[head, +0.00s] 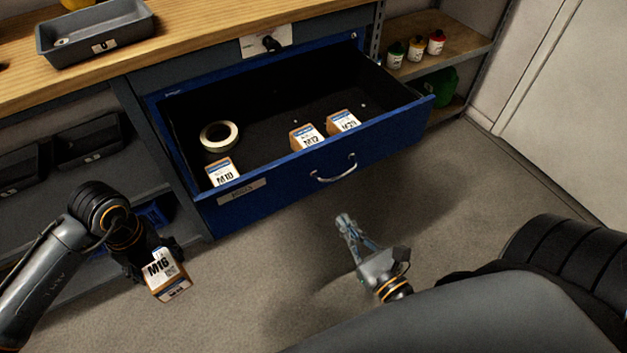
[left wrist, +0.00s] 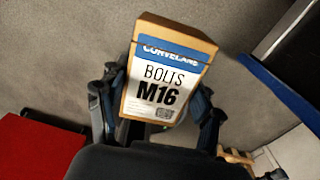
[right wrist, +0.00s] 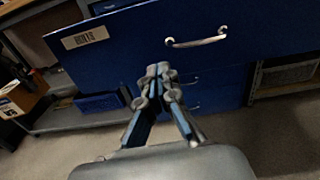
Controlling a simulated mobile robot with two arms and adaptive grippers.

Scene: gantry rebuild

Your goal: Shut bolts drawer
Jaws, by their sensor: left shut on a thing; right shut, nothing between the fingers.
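The blue bolts drawer (head: 300,175) is pulled open in the head view. Its front carries a label and a silver handle (head: 335,170); the handle also shows in the right wrist view (right wrist: 196,40). Inside the drawer lie small boxes marked M10 (head: 222,171), M12 (head: 305,136) and a third (head: 343,121), plus a roll of tape (head: 219,135). My left gripper (head: 150,262) is shut on a box of M16 bolts (left wrist: 165,75), held left of the drawer front. My right gripper (head: 345,222) is shut and empty, in front of the drawer and below the handle, apart from it.
A wooden worktop (head: 190,45) with a grey tray (head: 95,38) is above the drawer. Shelves with dark bins (head: 88,137) stand at left. A shelf with small jars (head: 416,50) is at right. Open floor (head: 440,185) lies in front of the drawer.

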